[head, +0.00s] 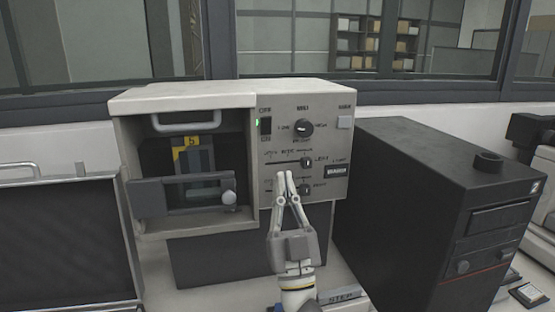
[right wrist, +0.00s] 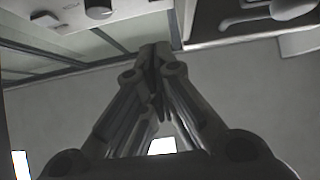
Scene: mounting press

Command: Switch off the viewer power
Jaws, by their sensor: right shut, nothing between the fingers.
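The viewer (head: 190,100) is a beige box in the middle of the head view. Its control panel (head: 325,125) is on the right half of its front. A black power switch (head: 265,127), marked OFF above, sits at the panel's upper left. A small green light glows at its left edge. My right gripper (head: 286,174) is shut and empty, pointing up in front of the panel's lower left, below the switch. I cannot tell whether its tips touch the panel. In the right wrist view the closed fingers (right wrist: 155,52) show with nothing between them. My left gripper is out of view.
The panel also has a round knob (head: 303,128) and sliders. An open bay with a handle (head: 186,118) and a yellow tag (head: 190,142) is on the left. A black machine (head: 400,155) stands close on the right, and a dark box (head: 70,240) on the left.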

